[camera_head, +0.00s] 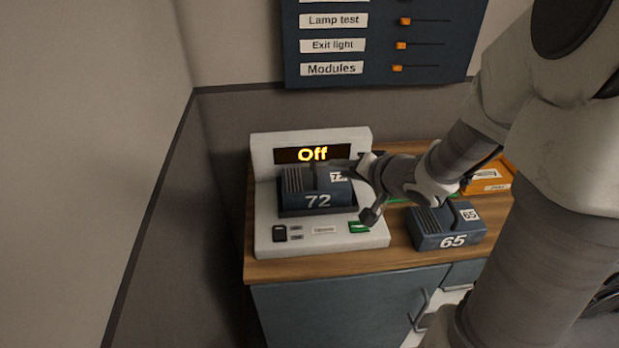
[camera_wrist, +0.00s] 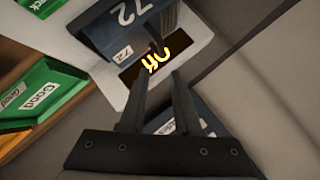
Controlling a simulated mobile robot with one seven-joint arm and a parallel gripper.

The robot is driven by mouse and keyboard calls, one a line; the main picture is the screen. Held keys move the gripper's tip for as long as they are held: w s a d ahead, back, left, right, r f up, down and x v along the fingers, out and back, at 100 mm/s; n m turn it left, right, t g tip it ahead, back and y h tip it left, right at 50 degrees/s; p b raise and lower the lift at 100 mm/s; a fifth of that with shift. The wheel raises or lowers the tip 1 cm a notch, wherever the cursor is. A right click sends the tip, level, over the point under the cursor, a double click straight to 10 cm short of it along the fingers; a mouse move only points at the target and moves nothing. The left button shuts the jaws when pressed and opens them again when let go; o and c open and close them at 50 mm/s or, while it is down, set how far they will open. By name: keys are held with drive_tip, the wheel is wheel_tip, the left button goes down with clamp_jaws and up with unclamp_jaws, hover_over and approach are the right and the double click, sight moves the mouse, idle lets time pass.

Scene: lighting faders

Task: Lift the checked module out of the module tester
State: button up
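The module tester (camera_head: 264,222) is a white console on the counter, its display reading "Off". The dark blue module 72 (camera_head: 293,200) sits in its dark bay, with a handle on top. Module 72 (camera_wrist: 95,30) and the glowing display (camera_wrist: 160,62) also show in the wrist view. My gripper (camera_head: 345,172) is at the module's upper right, close to the handle. In the wrist view my gripper (camera_wrist: 160,75) has its two fingers apart with nothing visibly held between them. Whether a finger touches the module cannot be told.
Another module, 65 (camera_head: 430,236), stands on the wooden counter right of the tester. A dark wall panel (camera_head: 380,45) with orange sliders hangs above. A green key (camera_head: 358,227) is on the tester's front.

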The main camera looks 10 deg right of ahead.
sight(314, 165)
drive_tip(key=b+x, duration=0.3)
drive_tip(key=x, duration=0.4)
drive_tip(key=shift+w+a+f, duration=0.15)
drive_tip(key=shift+w+f, duration=0.1)
drive_tip(key=b+x, duration=0.1)
drive_tip(key=x, duration=0.1)
drive_tip(key=b+x, duration=0.1)
drive_tip(key=x, duration=0.1)
drive_tip(key=shift+s+a+f+b, duration=0.2)
drive_tip(key=shift+b, duration=0.2)
drive_tip(key=shift+w+a+f, duration=0.15)
drive_tip(key=shift+w+f, duration=0.05)
drive_tip(key=shift+w, duration=0.3)
clamp_jaws()
drive_tip(key=shift+s+f, duration=0.1)
